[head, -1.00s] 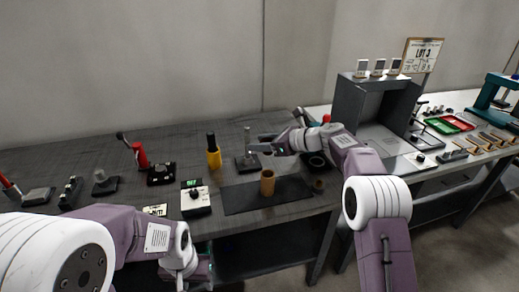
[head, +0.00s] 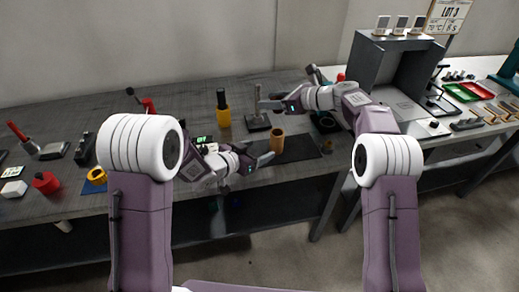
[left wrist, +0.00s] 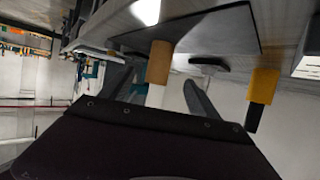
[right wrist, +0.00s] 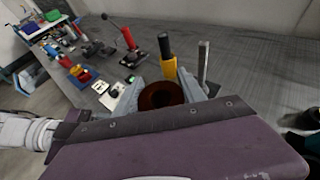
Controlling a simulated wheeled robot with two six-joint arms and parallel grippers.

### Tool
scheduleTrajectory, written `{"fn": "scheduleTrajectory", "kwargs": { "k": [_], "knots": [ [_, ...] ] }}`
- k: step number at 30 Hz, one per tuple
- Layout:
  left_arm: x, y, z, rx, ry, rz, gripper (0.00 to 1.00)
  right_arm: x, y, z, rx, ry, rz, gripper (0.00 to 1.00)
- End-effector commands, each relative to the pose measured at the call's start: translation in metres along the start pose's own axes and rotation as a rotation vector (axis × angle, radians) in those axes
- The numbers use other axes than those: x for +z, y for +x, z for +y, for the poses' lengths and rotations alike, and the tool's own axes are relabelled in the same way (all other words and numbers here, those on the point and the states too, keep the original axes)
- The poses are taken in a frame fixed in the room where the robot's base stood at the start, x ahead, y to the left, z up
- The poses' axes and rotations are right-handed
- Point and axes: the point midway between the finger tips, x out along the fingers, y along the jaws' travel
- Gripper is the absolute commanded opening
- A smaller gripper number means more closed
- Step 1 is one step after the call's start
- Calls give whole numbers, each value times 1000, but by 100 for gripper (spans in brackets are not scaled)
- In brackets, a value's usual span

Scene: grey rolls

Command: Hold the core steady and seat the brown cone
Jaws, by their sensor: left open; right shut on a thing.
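The core, a tan upright cylinder (head: 277,143), stands on the dark mat (head: 300,148). In the left wrist view, which is upside down, the core (left wrist: 158,62) shows ahead between the open fingers of my left gripper (left wrist: 160,77). In the head view my left gripper (head: 262,158) is low beside the core, apparently not closed on it. My right gripper (head: 266,103) is above and behind the core. In the right wrist view it is shut on a dark brown, round hollow piece (right wrist: 160,95), apparently the brown cone. Most of that piece's sides are hidden.
A grey post stand (head: 257,121) and a yellow bottle with a black top (head: 223,112) stand behind the core. A small brown piece (head: 327,145) lies near the mat's right end. A grey open box (head: 385,70) stands to the right.

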Motion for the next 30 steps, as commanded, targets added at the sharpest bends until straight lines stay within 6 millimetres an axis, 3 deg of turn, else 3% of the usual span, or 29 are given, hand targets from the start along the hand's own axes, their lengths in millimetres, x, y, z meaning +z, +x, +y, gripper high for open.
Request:
{"fn": "scheduleTrajectory", "kwargs": {
  "k": [4, 12, 16, 21, 29, 30],
  "knots": [
    [0, 19, 0, 2, 1, -1, 71, 1, 0, 0, -1, -1, -1, 0],
    [0, 81, 0, 0, 2, -1, 71, 1, 0, 0, 0, -1, -1, 0],
    [0, 103, 0, 0, 1, 0, 71, 1, 0, 0, 0, -1, -1, 0],
    [0, 117, 0, -1, 1, -1, 71, 1, 0, 0, 0, -1, -1, 0],
    [0, 118, 0, -1, 1, 0, 71, 1, 0, 0, 0, -1, -1, 0],
    [0, 118, 0, -2, 1, 0, 62, 1, 0, 0, -1, -1, -1, 0]
  ]
}}
